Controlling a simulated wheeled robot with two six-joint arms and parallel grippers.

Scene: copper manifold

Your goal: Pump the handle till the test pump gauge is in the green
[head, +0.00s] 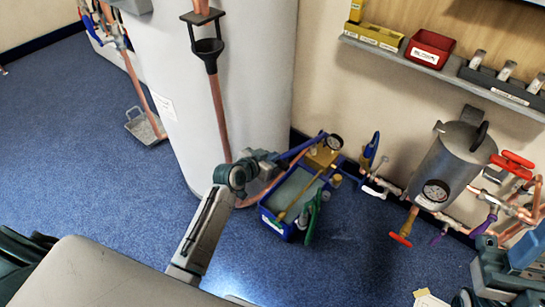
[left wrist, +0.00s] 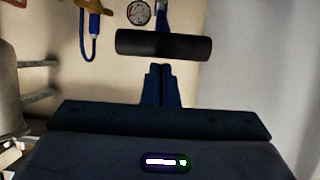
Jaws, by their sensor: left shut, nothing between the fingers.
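The test pump is a blue tray (head: 272,222) on the floor with a brass block (head: 322,156) and a small round gauge (head: 334,142). The gauge also shows in the left wrist view (left wrist: 138,13), too small to read. The blue pump handle (head: 303,148) slants up from the pump. Its black crosswise grip (left wrist: 163,45) shows in the left wrist view. My left gripper (head: 274,160) is at the handle's near end; in the left wrist view its fingers (left wrist: 160,72) are shut and empty, pointing at the grip. Whether they touch it is unclear.
A tall grey cylinder (head: 200,100) stands left of the pump. A grey vessel (head: 449,158) with a gauge, red-handled valves and copper pipes is to the right. A shelf (head: 440,75) with bins is above. Open blue carpet (head: 70,130) lies at left.

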